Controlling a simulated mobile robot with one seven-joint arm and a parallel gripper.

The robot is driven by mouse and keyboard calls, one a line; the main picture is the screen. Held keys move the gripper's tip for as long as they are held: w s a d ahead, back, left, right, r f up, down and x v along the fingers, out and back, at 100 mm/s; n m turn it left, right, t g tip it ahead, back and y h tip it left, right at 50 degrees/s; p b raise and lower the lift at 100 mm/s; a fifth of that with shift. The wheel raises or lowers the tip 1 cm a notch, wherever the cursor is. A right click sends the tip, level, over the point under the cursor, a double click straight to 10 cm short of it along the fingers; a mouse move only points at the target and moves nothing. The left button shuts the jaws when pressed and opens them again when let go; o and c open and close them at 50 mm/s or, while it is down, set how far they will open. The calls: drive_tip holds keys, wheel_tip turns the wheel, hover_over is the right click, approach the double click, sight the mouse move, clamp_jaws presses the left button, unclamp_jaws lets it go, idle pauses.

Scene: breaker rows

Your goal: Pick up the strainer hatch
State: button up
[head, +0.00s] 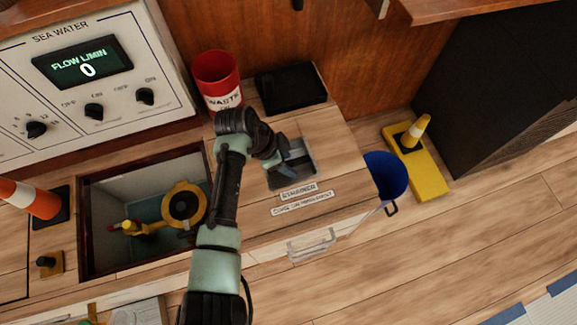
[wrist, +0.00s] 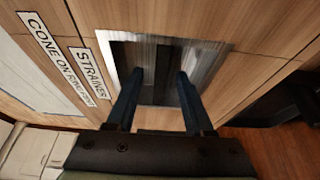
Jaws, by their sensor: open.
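The strainer spot is a square metal frame (head: 304,160) set in the wooden bench top, beside a label reading STRAINER. In the wrist view the metal frame (wrist: 216,64) surrounds a dark, partly shiny inside. I cannot tell whether this is a closed strainer hatch or an open recess. My gripper (head: 284,168) is over this frame in the head view. In the wrist view my gripper (wrist: 160,74) is open, its two dark blue fingers apart across the framed area. Nothing shows clearly held between them. Finger depth and contact are unclear.
A black square tray or pad (head: 290,87) and a red waste bin (head: 218,78) stand behind. An open well (head: 100,225) with a yellow fitting (head: 184,205) lies left. A blue bucket (head: 386,176) and a yellow block with a cone (head: 424,176) are right. An orange cone (head: 33,198) is far left.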

drive_tip(key=shift+d+f, duration=0.25)
drive_tip(key=shift+f, duration=0.25)
drive_tip(key=shift+f, duration=0.2)
clamp_jaws()
idle(1.2)
drive_tip(key=shift+w+r, duration=0.15)
